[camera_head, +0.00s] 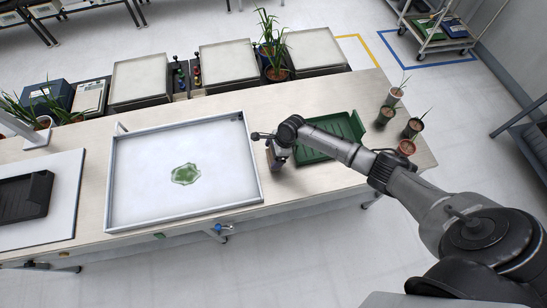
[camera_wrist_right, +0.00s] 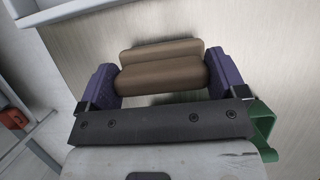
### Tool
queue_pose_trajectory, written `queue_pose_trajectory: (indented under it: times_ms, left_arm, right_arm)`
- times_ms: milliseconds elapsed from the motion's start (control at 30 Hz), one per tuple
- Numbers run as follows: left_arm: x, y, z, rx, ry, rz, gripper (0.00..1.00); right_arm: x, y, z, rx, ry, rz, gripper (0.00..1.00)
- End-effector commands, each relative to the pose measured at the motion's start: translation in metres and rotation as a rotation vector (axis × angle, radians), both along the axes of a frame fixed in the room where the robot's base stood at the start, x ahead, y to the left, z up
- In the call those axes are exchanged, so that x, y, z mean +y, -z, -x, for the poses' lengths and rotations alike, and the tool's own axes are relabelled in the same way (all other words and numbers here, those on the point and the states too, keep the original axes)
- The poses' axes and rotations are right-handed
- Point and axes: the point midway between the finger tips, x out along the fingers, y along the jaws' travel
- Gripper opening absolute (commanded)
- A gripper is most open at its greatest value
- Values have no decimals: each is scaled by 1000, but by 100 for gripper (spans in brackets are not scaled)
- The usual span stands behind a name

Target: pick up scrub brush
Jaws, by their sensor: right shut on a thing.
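The scrub brush (camera_wrist_right: 165,76) shows in the right wrist view as a brown, rounded body between two purple fingers. My right gripper (camera_wrist_right: 160,74) is shut on it. Its bristles are not visible. In the head view my right gripper (camera_head: 277,155) is low over the bench, between the white tray and the green crate. The brush cannot be made out there, as the arm and gripper cover that spot. I cannot tell whether the brush touches the bench. My left gripper is not in view.
A white-walled tray (camera_head: 257,190) with a green patch on its floor (camera_head: 186,174) lies to the left. A green crate (camera_head: 345,122) is close on the right. Several potted plants stand at the bench's right end. A black tray (camera_head: 25,198) lies far left.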

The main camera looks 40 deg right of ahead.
Motion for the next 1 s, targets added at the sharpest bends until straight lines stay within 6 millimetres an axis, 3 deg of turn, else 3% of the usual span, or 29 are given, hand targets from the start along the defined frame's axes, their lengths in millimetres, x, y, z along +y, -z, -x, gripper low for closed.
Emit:
queue_pose_trajectory:
  times_ms: [267,700,1000]
  left_arm:
    - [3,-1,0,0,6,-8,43]
    - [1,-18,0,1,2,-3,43]
    - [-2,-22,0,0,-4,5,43]
  right_arm:
    - [0,-4,0,-1,-1,-1,64]
    - [0,-74,0,-2,-1,-1,64]
    - [0,-99,0,0,0,-1,64]
